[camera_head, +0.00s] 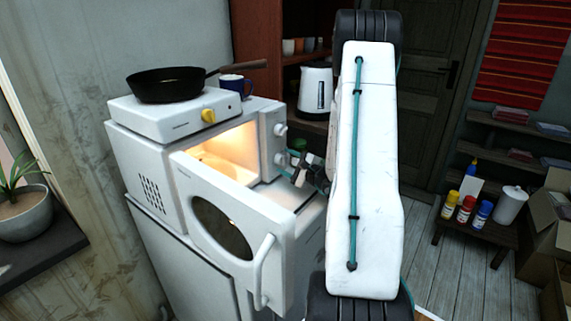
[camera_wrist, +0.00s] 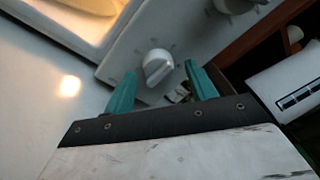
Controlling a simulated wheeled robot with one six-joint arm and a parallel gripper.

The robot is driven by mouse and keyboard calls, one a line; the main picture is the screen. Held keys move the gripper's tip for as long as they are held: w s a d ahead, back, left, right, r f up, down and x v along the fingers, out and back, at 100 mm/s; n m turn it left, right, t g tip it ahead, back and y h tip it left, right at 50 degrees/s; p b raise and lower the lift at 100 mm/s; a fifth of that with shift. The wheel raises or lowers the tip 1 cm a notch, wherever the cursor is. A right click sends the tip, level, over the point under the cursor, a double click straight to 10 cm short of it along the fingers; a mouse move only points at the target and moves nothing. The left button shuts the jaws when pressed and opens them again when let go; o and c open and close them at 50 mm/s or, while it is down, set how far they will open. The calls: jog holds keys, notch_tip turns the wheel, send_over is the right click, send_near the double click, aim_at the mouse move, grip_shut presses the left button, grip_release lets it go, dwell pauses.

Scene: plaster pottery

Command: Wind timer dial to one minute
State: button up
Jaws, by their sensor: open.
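The microwave (camera_head: 143,172) is white, with its door (camera_head: 270,225) swung open and a warm light inside. Two white knobs sit one above the other on its front panel: an upper knob (camera_head: 280,130) and a lower knob (camera_head: 280,159). In the wrist view the lower knob (camera_wrist: 158,66) has marks around it and lies between and ahead of the two teal fingertips. The other knob (camera_wrist: 236,4) is cut by the top edge. My gripper (camera_wrist: 154,82) is open, and nothing shows held in it. In the head view my arm hides part of the area beside the panel.
A white hot plate (camera_head: 172,114) with a black pan (camera_head: 170,85) stands on the microwave, beside a blue mug (camera_head: 234,85). A white kettle (camera_head: 314,90) stands behind. The open door juts out left of my arm.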

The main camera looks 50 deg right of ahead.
jog(key=shift+a, duration=0.1)
jog(key=c, duration=1)
jog(key=shift+a, duration=0.15)
